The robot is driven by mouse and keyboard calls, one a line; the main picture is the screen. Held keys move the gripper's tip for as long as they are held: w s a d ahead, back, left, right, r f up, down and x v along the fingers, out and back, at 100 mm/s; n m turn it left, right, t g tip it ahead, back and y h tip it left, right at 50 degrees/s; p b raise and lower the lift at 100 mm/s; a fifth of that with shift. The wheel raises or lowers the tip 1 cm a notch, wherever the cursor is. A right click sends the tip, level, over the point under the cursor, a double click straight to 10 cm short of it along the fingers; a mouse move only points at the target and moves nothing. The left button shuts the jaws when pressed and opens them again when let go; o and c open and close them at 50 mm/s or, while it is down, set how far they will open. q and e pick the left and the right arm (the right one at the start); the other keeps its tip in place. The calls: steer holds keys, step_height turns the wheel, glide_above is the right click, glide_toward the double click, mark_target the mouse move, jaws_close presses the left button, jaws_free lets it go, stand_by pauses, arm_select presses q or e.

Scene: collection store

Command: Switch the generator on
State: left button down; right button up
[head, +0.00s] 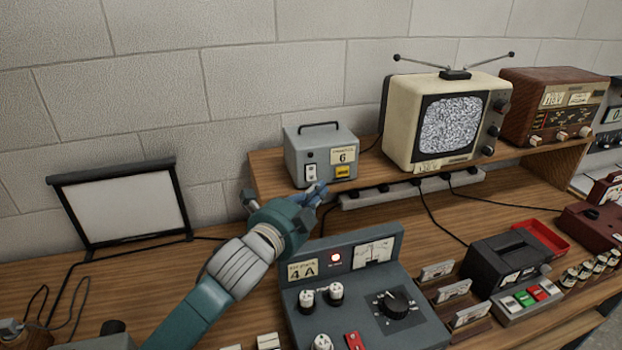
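A grey box with a carry handle (326,153) stands on the raised wooden shelf. Its front has a label with a 6, a white rocker switch (311,173) and a yellow label. A blue-grey console (350,263) on the bench has a 4A label, a lit red lamp (334,257), a meter and a black dial (393,304). I cannot read which unit is named generator. My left gripper (312,194) is just below and in front of the grey box's switch, with nothing seen in it. Its finger opening is unclear. My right gripper is out of view.
A television (444,125) showing static and a brown radio (553,107) stand right of the grey box. A framed white panel (121,208) stands left. A black unit (508,262) and red tray (541,238) lie right.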

mark_target(311, 173)
arm_select(q)
steer(key=w, duration=0.1)
steer(key=w+a, duration=0.1)
steer(key=w+p, duration=0.1)
steer(key=shift+w+a+f, duration=0.15)
steer(key=shift+a+f, duration=0.05)
steer(key=shift+a, duration=0.1)
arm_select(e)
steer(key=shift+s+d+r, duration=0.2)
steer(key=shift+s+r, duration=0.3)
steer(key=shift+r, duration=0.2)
arm_select(q)
steer(key=shift+d, duration=0.1)
